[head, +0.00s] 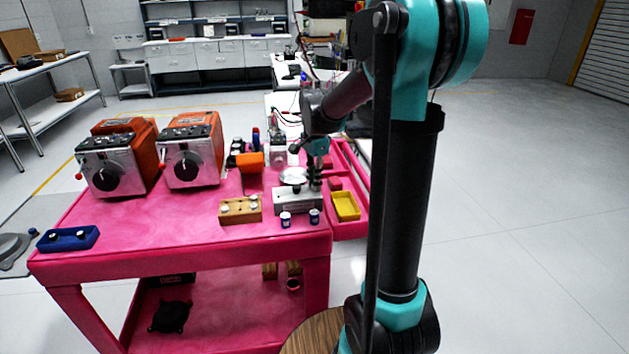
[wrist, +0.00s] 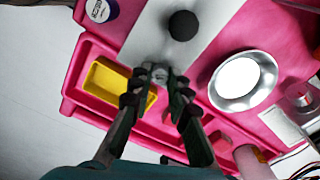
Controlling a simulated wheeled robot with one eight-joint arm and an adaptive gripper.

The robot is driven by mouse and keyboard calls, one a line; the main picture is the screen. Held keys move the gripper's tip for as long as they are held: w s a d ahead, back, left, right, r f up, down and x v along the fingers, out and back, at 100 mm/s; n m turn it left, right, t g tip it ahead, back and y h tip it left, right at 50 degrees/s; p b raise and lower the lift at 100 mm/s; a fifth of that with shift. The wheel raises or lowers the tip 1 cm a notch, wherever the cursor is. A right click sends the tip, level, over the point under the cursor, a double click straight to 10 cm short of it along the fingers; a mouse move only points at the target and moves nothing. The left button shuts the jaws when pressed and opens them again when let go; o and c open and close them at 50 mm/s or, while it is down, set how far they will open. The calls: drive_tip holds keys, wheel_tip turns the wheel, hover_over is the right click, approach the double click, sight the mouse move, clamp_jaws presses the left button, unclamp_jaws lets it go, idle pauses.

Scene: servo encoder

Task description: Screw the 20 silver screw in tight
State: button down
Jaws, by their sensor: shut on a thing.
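My gripper (wrist: 159,82) is shut on a small silver screw (wrist: 158,71) at the end of the grey metal fixture (wrist: 150,38). Only the screw's top shows between the fingertips in the wrist view. Whether it is fully seated cannot be told. In the head view my gripper (head: 315,182) points down over the right end of the fixture (head: 298,208), and the screw is hidden there. A round silver dish (wrist: 241,80) and a black knob (wrist: 183,25) sit near the fingers.
A yellow tray (head: 346,206) lies in the pink side bin right of the fixture. Two small blue-and-white containers (head: 286,219) (head: 314,215) stand in front. A wooden block (head: 240,210) and a blue block (head: 68,239) hold small parts. Two orange-and-silver machines (head: 117,160) (head: 191,150) stand at the left.

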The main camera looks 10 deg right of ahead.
drive_tip(key=m, duration=0.6)
drive_tip(key=c, duration=1.8)
unclamp_jaws()
drive_tip(key=shift+m, duration=0.3)
drive_tip(key=o, duration=0.4)
drive_tip(key=shift+o, duration=0.2)
drive_tip(key=shift+r, duration=0.1)
drive_tip(key=shift+c, duration=0.4)
